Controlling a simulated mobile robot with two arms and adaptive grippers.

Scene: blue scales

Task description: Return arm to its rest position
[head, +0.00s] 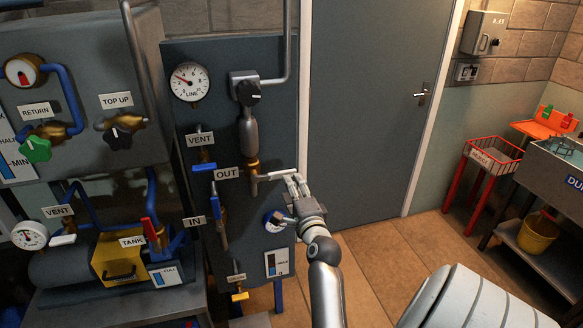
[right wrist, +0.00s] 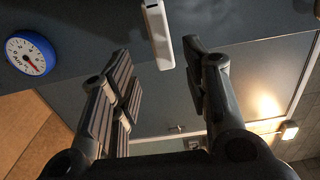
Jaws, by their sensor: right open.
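My right gripper (head: 296,183) is in front of the grey valve panel (head: 255,215), near the free end of the OUT valve's white lever (head: 284,176). The lever points right, roughly level, from the brass valve (head: 253,172). In the right wrist view my right gripper (right wrist: 157,55) is open, its two fingers well apart. The end of the white lever (right wrist: 158,35) shows between the fingertips, with gaps on both sides. I cannot tell how deep it lies between them. My left gripper is not in view.
A round blue-rimmed gauge (head: 275,221) is on the panel just left of my right wrist. A grey door (head: 365,110) stands behind. A red wire basket stand (head: 490,165) and a sink (head: 560,165) are at the right. Tiled floor (head: 385,260) between is clear.

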